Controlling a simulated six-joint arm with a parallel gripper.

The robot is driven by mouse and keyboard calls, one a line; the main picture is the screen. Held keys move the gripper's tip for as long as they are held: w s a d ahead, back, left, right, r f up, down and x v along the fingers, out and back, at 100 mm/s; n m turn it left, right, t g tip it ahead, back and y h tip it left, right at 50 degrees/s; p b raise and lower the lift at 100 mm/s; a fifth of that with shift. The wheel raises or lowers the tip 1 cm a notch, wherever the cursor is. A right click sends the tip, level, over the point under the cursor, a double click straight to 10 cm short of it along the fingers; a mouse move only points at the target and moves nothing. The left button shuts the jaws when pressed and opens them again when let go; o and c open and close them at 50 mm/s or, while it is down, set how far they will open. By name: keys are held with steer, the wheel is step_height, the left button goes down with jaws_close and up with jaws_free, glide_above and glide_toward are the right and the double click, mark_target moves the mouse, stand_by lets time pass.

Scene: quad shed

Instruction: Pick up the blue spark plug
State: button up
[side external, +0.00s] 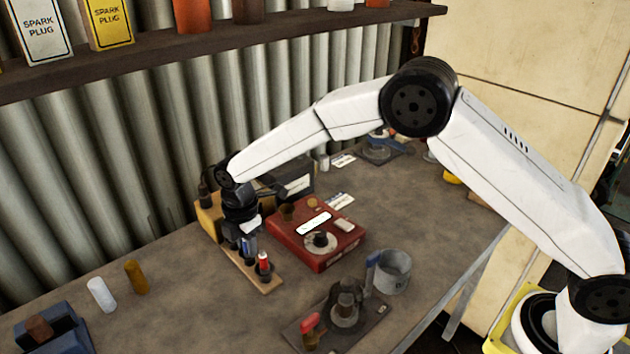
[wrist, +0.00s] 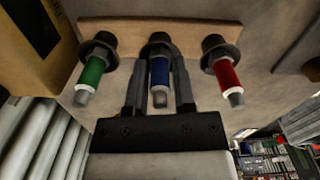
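The blue spark plug (wrist: 160,70) stands in the middle black holder of a wooden strip, between a green spark plug (wrist: 91,75) on the left and a red one (wrist: 228,80) on the right in the wrist view. My gripper (wrist: 159,75) has one finger on each side of the blue plug, with narrow gaps showing, so it looks open around it. In the side view the blue plug (side external: 248,245) shows just below my gripper (side external: 243,236), and the red plug (side external: 264,261) stands nearer the camera. The green plug is hidden there.
A red box (side external: 285,241) lies right beside the plug strip (side external: 266,285). A dark case (side external: 297,184) stands behind. A metal cup (side external: 392,271) and a grey fixture (side external: 345,305) are at front right.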

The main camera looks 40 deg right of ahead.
jaws_close()
steer(key=shift+r, duration=0.75)
steer(key=s+d+r, duration=0.4)
steer(key=s+r, duration=0.7)
steer(key=s, duration=0.2)
steer(key=shift+s+r, duration=0.15)
steer(key=shift+r, duration=0.1)
steer(key=shift+d, duration=0.1)
